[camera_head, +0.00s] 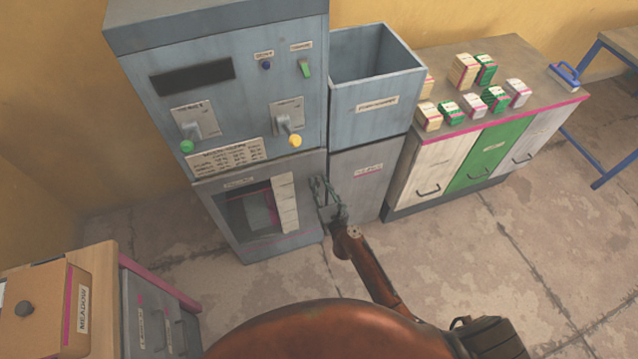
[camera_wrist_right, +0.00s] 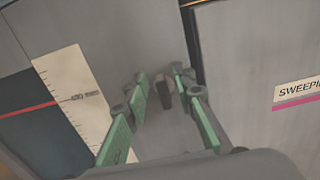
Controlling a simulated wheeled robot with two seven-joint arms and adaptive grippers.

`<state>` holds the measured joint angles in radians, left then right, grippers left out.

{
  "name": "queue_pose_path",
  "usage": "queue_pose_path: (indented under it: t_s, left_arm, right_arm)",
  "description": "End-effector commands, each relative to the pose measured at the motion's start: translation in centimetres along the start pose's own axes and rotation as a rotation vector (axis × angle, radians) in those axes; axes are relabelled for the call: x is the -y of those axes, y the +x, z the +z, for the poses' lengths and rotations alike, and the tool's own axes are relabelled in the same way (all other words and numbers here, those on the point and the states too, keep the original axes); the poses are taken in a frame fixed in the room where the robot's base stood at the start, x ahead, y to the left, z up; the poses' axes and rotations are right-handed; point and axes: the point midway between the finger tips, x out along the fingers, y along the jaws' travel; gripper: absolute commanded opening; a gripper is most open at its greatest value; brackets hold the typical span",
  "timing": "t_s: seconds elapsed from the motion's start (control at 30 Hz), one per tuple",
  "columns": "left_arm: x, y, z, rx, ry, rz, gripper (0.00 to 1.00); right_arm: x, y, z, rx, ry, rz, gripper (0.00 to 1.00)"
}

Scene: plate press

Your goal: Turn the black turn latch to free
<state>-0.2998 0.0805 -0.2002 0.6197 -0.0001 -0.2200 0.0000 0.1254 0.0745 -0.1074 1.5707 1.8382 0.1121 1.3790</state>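The black turn latch (camera_wrist_right: 164,97) is a small dark block on the grey front of the press's lower door (camera_wrist_right: 155,40), seen in the right wrist view. It lies between the green-padded fingers of my right gripper (camera_wrist_right: 161,82), with a visible gap on each side. The gripper is open. In the head view my right gripper (camera_head: 326,192) is at the right edge of the lower door (camera_head: 235,183) and hides the latch there. My left gripper is not in view.
A cream scale strip (camera_head: 286,203) and dark window (camera_head: 237,216) are left of the gripper. A grey bin (camera_head: 378,98) above a labelled panel (camera_head: 362,185) adjoins at right.

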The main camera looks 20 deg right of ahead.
Motion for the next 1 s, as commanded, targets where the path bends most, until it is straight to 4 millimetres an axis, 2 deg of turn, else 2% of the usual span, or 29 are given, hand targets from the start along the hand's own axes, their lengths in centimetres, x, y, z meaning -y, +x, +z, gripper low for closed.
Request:
queue_pose_path:
  t_s: [0.07,0.3,0.77,1.0]
  left_arm:
    - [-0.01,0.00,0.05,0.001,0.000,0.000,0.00]
    - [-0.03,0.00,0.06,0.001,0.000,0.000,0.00]
    - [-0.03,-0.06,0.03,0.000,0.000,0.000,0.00]
    - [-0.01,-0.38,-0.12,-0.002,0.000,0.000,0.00]
  right_arm:
    - [0.02,-0.02,-0.01,0.000,0.000,0.000,0.17]
    - [0.03,-0.03,-0.01,0.000,-0.001,0.000,0.01]
    - [-0.01,-0.05,0.00,0.000,-0.018,0.000,0.00]
    - [-0.24,-0.04,0.06,0.000,-0.120,0.001,0.00]
